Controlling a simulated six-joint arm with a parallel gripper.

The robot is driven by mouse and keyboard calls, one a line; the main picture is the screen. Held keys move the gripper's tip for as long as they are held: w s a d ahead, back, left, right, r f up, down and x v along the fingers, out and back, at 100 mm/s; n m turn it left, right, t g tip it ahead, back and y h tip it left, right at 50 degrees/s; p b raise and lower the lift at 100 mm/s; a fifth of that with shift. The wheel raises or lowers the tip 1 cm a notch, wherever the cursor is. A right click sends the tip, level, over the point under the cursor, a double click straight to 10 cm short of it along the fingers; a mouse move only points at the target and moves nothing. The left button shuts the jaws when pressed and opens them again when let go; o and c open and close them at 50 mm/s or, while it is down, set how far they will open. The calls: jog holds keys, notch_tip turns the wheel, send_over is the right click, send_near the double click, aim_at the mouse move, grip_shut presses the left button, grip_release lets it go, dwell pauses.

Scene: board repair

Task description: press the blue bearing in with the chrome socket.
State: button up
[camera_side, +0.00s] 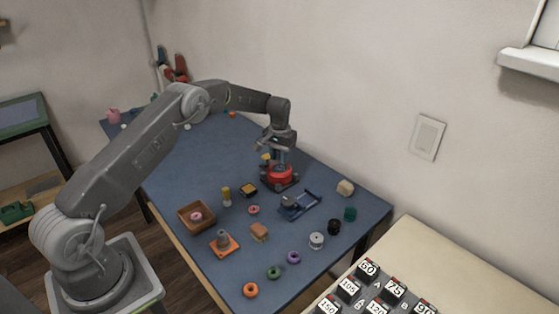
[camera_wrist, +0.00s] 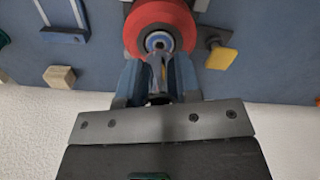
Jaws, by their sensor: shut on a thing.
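A round red housing (camera_side: 280,178) stands on the blue table near its far edge. In the wrist view the red housing (camera_wrist: 160,13) fills the top middle, with a dark ring inside it. The blue bearing (camera_wrist: 157,38) shows as a blue ring at the housing's centre. My gripper (camera_side: 281,163) points down over the housing. In the wrist view my gripper (camera_wrist: 160,62) has its fingers close together at the near side of that centre, shut on the chrome socket. The socket is mostly hidden, and I cannot tell whether it touches the bearing.
A blue fixture (camera_side: 300,206) lies right of the housing, and a wooden block (camera_side: 345,187) stands beyond it. A yellow-ended part (camera_wrist: 221,57) is close to the housing. A wooden tray (camera_side: 197,217) and several loose rings lie toward the front. The table's back left is mostly clear.

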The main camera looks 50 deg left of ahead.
jog(key=shift+r, duration=2.2)
